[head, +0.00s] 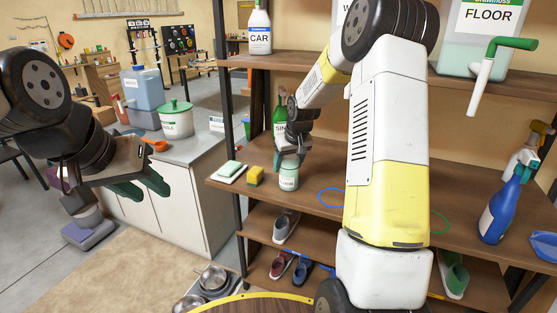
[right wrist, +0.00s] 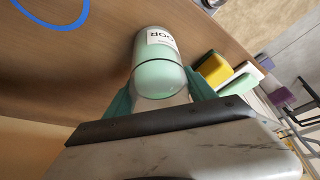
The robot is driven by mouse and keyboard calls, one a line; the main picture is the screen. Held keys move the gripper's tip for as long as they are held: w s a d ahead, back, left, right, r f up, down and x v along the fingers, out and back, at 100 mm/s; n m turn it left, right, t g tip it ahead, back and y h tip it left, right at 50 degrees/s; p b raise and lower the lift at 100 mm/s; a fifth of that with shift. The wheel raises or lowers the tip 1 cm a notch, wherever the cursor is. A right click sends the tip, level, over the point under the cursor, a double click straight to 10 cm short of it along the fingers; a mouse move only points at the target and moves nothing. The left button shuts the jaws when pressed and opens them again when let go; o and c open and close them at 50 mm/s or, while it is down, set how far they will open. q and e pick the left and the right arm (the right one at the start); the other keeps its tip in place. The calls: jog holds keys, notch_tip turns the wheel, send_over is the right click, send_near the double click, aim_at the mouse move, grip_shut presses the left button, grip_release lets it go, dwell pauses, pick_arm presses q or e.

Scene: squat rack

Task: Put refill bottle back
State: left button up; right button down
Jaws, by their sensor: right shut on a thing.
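The refill bottle (head: 288,177) is small and clear, with pale green liquid and a white label. It is upright at the middle shelf (head: 315,178); I cannot tell whether its base touches the wood. My right gripper (head: 290,157) is shut on it from above and behind. In the right wrist view the bottle (right wrist: 158,78) sits between the green fingers, its label partly reading "OOR". A blue ring (head: 331,197) and a green ring (head: 438,222) mark the shelf to its right; my right arm partly hides the green one. My left gripper (head: 143,186) is open and empty, at the left.
A yellow sponge (head: 255,176) and a green-and-white sponge (head: 230,171) lie left of the bottle. A green bottle (head: 280,122) stands behind it. A blue spray bottle (head: 500,208) stands far right. A large FLOOR jug (head: 477,52) is on the upper shelf. Shoes (head: 285,226) sit below.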

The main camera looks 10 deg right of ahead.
jog(key=shift+c, duration=1.5)
grip_release()
jog(key=shift+f, duration=0.1)
